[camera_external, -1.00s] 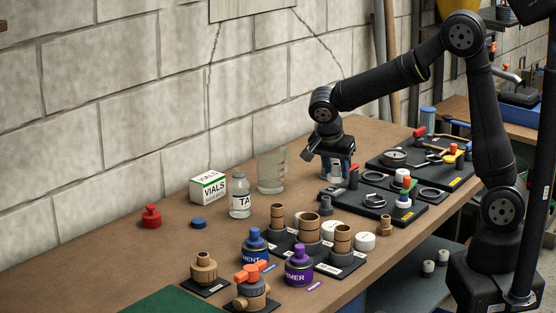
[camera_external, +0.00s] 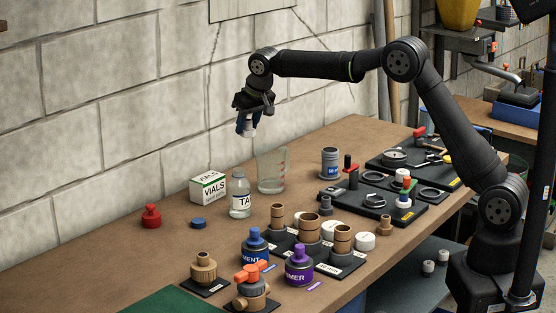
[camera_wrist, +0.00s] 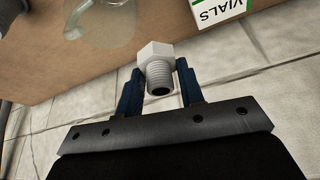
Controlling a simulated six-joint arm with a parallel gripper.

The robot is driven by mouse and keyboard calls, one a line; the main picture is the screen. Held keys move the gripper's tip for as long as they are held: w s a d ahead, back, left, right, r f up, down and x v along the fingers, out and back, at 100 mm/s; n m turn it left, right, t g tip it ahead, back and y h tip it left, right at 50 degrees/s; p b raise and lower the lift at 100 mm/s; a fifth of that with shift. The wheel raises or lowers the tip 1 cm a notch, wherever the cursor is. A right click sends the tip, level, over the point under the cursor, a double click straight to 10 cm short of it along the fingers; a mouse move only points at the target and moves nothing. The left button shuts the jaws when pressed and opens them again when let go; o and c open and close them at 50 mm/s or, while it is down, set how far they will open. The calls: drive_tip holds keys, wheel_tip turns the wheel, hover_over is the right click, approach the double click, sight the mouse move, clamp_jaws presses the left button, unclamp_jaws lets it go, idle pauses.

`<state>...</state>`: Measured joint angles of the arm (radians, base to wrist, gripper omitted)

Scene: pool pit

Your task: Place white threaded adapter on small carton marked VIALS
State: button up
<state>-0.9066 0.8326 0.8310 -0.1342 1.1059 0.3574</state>
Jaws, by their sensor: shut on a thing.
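My gripper (camera_external: 248,126) is shut on the white threaded adapter (camera_wrist: 157,70) and holds it in the air near the wall, above the back of the bench. In the wrist view the adapter's hex head points away from my gripper (camera_wrist: 160,88) and its threaded end faces the camera. The adapter is small and partly hidden by the fingers in the external view (camera_external: 249,133). The small white and green carton marked VIALS (camera_external: 208,188) stands upright on the bench, below and left of my gripper. Part of it shows at the top right of the wrist view (camera_wrist: 218,10).
A labelled glass bottle (camera_external: 240,196) stands right beside the carton, with a clear beaker (camera_external: 271,170) further right. A blue cap (camera_external: 198,223) and a red bottle (camera_external: 151,216) are in front and left. The carton's top looks clear.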

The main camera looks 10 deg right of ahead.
drive_tip(key=shift+w+a+r+n, duration=0.2)
drive_tip(key=shift+w+a+n, duration=0.35)
drive_tip(key=shift+w, duration=0.2)
hover_over(203, 175)
drive_tip(key=s+d, duration=0.1)
drive_tip(key=f, duration=0.6)
drive_tip(key=shift+s+d+f, duration=0.15)
drive_tip(key=shift+s+f, duration=0.05)
drive_tip(key=shift+f, duration=2.25)
drive_tip(key=shift+f, duration=0.15)
drive_tip(key=o, duration=1)
